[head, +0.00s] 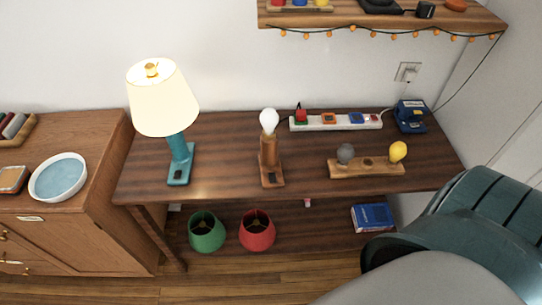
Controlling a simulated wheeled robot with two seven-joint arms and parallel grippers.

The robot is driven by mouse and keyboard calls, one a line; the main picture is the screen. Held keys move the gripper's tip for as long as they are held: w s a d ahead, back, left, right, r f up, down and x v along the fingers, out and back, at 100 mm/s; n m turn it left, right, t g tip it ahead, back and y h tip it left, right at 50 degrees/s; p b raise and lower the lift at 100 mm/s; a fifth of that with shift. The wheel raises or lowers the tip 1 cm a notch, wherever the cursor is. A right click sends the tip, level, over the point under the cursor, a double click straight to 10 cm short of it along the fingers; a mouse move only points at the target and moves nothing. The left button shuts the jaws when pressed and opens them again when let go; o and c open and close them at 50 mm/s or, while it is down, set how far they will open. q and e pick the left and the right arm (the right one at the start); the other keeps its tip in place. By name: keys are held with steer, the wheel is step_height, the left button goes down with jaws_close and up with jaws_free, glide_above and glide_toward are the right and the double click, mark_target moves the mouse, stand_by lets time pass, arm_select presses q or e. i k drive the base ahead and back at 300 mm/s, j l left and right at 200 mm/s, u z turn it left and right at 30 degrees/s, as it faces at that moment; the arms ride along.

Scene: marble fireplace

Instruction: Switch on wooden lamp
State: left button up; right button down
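The wooden lamp (268,152) stands upright near the middle of the dark wooden table in the head view. It has a square wooden base, a wooden stem and a bare white bulb (269,121) without a shade. A small dark switch (271,178) shows at the front of its base. I cannot tell whether the bulb is lit. A teal lamp (180,152) with a glowing cream shade (162,105) stands to its left. Neither of my grippers is in view.
A power strip (336,128) with several plugs lies behind. A wooden holder (366,169) with grey and yellow bulbs stands right. Green (206,234) and red (257,232) shades sit below. A cabinet (90,230) adjoins left; a dark teal ribbed shape (495,220) fills the lower right.

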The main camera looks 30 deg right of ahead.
mark_target(272, 178)
steer(key=z, duration=1.05)
